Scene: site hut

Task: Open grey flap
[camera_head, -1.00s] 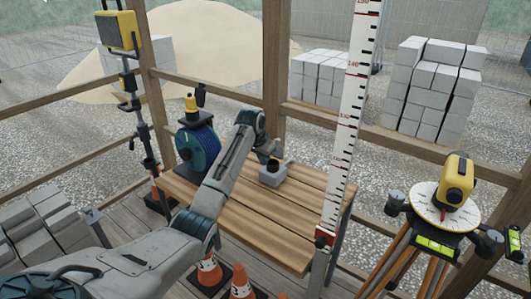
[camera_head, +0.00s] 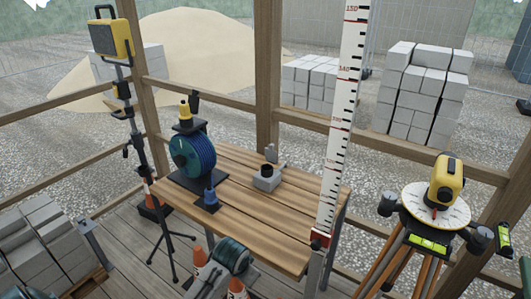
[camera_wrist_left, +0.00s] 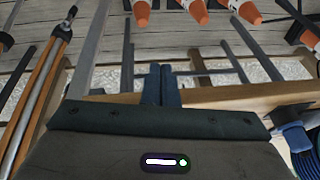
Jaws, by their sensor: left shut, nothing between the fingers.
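A small grey box (camera_head: 267,181) with a dark round opening on top sits on the wooden table in the head view. In the head view only part of my left arm shows at the bottom, well apart from the box. My right gripper is in neither view.
The table (camera_head: 245,215) also bears a blue cable reel (camera_head: 192,152) and a small blue item (camera_head: 211,195). A measuring staff (camera_head: 339,130) stands at its right side, with a yellow instrument on a tripod (camera_head: 447,183) beyond. Traffic cones (camera_head: 200,262) stand in front.

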